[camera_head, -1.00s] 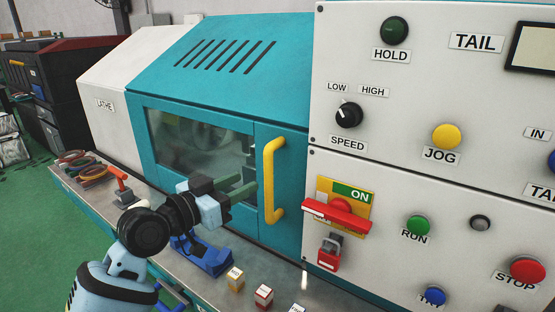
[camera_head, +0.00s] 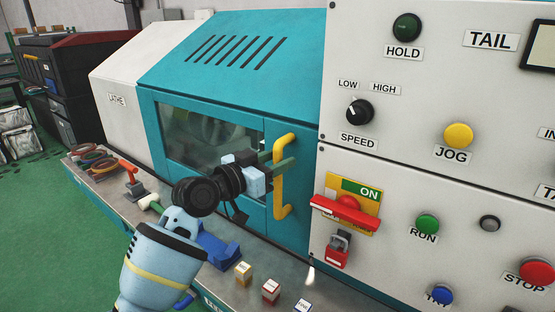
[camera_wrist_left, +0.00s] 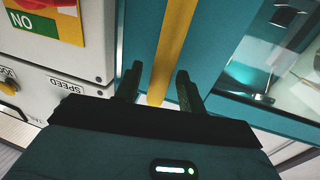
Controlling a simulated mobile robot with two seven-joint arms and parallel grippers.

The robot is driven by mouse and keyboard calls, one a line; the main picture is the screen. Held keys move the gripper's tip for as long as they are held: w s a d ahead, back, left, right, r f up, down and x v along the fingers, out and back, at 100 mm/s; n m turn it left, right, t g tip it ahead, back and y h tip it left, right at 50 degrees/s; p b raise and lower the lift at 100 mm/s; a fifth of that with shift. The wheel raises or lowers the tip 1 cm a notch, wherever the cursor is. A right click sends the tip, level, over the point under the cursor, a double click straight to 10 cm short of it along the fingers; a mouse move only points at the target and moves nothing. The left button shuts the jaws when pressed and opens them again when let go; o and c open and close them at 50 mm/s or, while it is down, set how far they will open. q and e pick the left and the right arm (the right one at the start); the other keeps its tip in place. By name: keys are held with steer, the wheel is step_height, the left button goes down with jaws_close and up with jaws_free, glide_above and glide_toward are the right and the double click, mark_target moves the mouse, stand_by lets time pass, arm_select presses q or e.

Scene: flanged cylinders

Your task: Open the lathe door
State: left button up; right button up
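The teal lathe door (camera_head: 205,145) has a dark window and appears shut against the lathe front. Its yellow vertical bar handle (camera_head: 279,195) is upright near the door's right side. My left gripper (camera_head: 276,160) is at the upper half of the handle. In the left wrist view the two dark fingers (camera_wrist_left: 159,88) are apart, with the yellow handle (camera_wrist_left: 172,45) between them. There is a gap beside the handle, so the fingers are not clamped on it. Contact cannot be told. My right gripper is not in view.
The control panel (camera_head: 440,110) stands right of the door, with a red switch (camera_head: 345,208) and padlock close to the handle. A grey bench (camera_head: 190,262) below holds a blue fixture (camera_head: 218,247), small labelled blocks (camera_head: 271,290) and an orange-handled tool (camera_head: 130,172).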

arm_select(q)
steer(key=shift+w+d, duration=0.15)
jaws_close()
stand_by(0.5)
